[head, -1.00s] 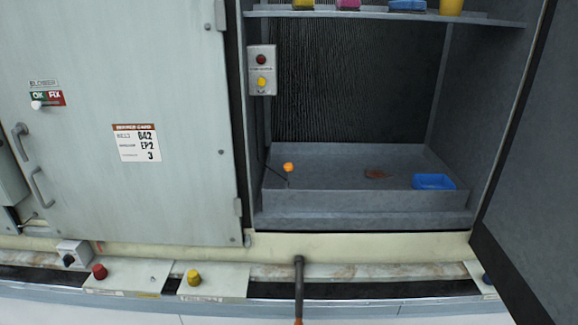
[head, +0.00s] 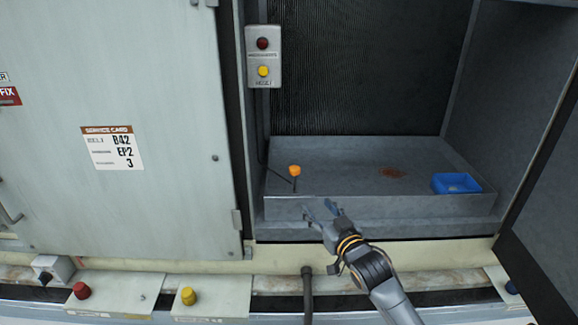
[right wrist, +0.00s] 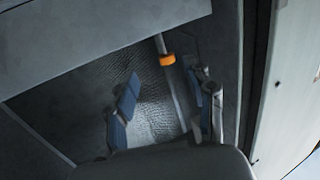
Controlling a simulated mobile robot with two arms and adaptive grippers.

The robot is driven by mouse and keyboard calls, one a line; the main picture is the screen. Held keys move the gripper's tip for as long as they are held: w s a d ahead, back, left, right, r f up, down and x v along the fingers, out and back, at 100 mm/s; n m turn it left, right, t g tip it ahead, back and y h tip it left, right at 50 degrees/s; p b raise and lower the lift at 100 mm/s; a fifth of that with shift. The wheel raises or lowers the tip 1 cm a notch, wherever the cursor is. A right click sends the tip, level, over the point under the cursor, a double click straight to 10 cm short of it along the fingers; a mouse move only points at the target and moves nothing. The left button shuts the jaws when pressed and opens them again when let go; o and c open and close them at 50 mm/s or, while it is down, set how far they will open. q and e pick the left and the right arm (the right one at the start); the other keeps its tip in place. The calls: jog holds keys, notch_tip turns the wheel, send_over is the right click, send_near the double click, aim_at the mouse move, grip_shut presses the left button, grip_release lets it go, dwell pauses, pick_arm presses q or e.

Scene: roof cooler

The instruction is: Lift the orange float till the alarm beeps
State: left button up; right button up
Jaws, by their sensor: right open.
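The orange float (head: 295,170) sits at the left of the grey sump tray (head: 370,208), on a thin dark stem. In the right wrist view the float (right wrist: 167,59) shows beyond the fingertips, between the two fingers and nearer the right one. My right gripper (head: 322,208) is open and empty in front of the tray's front wall, a little below and right of the float; its blue-padded fingers also show in the right wrist view (right wrist: 165,88). It is apart from the float. The alarm box (head: 263,57) hangs at the opening's left, with a dark red dome above a yellow one. My left gripper is not in view.
The closed cabinet door (head: 130,190) borders the opening at left, a dark open door (head: 545,200) at right. A drain pipe (head: 307,290) hangs below.

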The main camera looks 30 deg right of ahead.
notch_tip(320, 180, up, 4)
jog(key=f, duration=0.1)
jog(key=p, duration=0.2)
send_near(297, 172)
jog(key=w, duration=0.2)
jog(key=shift+t, duration=0.3)
jog(key=w, duration=0.3)
jog(key=w+d, duration=0.1)
jog(key=w, duration=0.2)
jog(key=shift+w+d+f+p, duration=0.1)
jog(key=shift+w+d+p, duration=0.05)
jog(key=shift+p, duration=0.25)
jog(key=shift+w+d+f, duration=0.1)
jog(key=shift+w+f, duration=0.05)
jog(key=shift+w, duration=0.65)
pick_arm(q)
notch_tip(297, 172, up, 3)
pick_arm(e)
grip_shut()
